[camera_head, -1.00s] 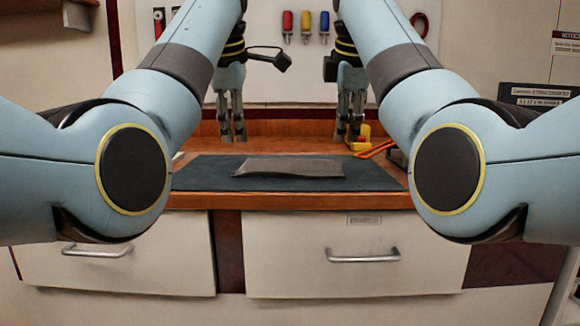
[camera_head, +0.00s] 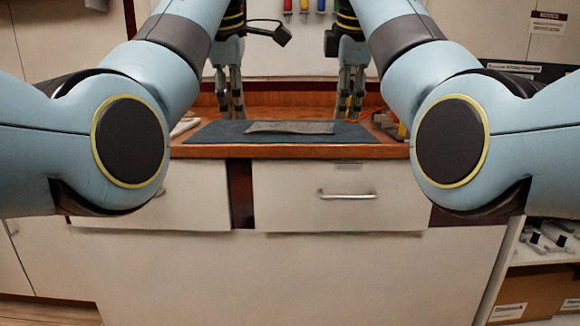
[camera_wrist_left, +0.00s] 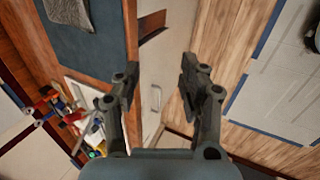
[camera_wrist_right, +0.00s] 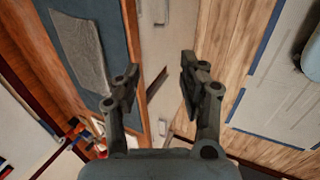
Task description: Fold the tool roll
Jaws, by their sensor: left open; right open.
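The tool roll, a flat grey cloth (camera_head: 290,127), lies on a dark blue mat (camera_head: 215,132) on the wooden bench. It also shows at the upper left of the left wrist view (camera_wrist_left: 68,12) and the right wrist view (camera_wrist_right: 80,50). I cannot tell whether any of it is folded over. My left gripper (camera_head: 231,112) is open and empty, left of the roll in the head view. My right gripper (camera_head: 349,112) is open and empty, right of the roll. Both point down and are apart from the cloth. In the wrist views, the cabinet front and floor show between the open fingers.
The bench (camera_head: 200,151) has a front edge above white drawers with a handle (camera_head: 347,196). Screwdrivers (camera_head: 304,6) hang on the back panel. Items at the bench's right end are partly hidden by my right arm. A shelf with a cardboard box (camera_head: 540,295) stands at lower right.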

